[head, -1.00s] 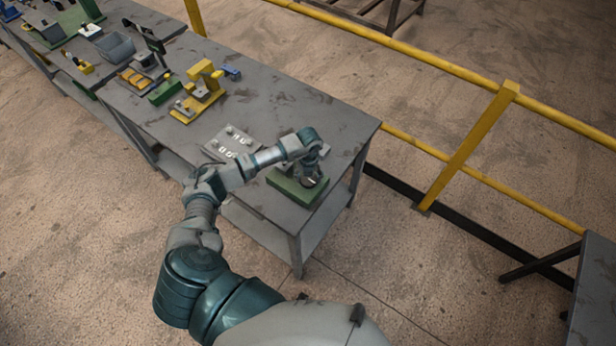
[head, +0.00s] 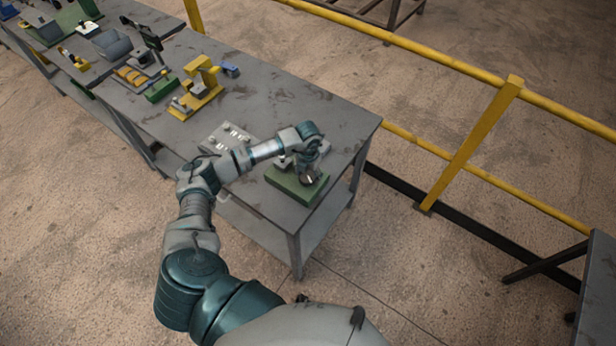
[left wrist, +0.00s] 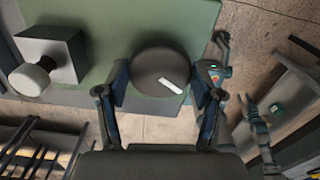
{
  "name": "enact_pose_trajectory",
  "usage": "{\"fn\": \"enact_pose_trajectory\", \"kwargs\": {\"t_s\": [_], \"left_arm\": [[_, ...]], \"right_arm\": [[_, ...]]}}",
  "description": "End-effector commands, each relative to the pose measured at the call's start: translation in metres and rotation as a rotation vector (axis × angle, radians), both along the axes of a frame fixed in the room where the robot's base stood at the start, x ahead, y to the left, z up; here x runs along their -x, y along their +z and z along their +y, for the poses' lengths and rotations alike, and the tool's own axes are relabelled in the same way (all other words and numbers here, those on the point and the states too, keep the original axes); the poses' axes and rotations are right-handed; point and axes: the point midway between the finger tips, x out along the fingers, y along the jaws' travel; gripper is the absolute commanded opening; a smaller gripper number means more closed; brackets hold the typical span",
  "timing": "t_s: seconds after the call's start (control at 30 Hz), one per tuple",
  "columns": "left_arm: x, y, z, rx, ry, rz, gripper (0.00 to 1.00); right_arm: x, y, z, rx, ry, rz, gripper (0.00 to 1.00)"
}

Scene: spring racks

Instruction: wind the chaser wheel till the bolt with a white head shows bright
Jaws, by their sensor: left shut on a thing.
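The chaser wheel (left wrist: 160,76) is a dark round disc with a white mark on its face, seen in the left wrist view. My left gripper (left wrist: 161,98) has one finger on each side of the wheel and is shut on it. In the head view my left gripper (head: 308,176) is over the green base (head: 284,181) at the table's near right corner and hides most of the wheel. A bolt with a pale, whitish rounded head (left wrist: 30,80) sticks out of a dark grey block (left wrist: 52,53) left of the wheel; its head looks dull. My right gripper is not seen.
A grey plate with small pale parts (head: 228,138) lies left of the gripper. A yellow fixture (head: 200,88) and a green block (head: 162,89) stand farther along the table (head: 290,105). A yellow railing (head: 470,140) runs behind. The table's far right part is bare.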

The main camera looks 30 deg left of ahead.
Motion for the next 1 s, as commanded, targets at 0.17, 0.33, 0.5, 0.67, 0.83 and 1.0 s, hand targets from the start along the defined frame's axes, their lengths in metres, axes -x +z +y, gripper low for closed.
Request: {"fn": "enact_pose_trajectory", "kwargs": {"t_s": [0.17,0.33,0.5,0.67,0.83,1.0], "left_arm": [[-0.002,-0.002,0.001,-0.003,-0.166,-0.009,0.32],[-0.002,-0.002,0.001,-0.004,-0.328,-0.008,0.32],[-0.002,-0.002,0.001,-0.004,-0.488,-0.009,0.32],[-0.002,-0.001,0.001,-0.003,-0.641,-0.008,0.32],[-0.002,-0.001,0.000,-0.004,-0.802,-0.008,0.32],[-0.002,-0.001,0.001,-0.004,-0.963,-0.009,0.32]], "right_arm": [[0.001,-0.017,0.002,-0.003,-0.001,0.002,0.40],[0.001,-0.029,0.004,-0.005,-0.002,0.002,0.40],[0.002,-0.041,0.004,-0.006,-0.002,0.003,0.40],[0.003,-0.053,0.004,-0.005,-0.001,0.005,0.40],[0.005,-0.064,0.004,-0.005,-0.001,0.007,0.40],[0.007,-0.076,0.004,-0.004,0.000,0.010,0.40]]}}
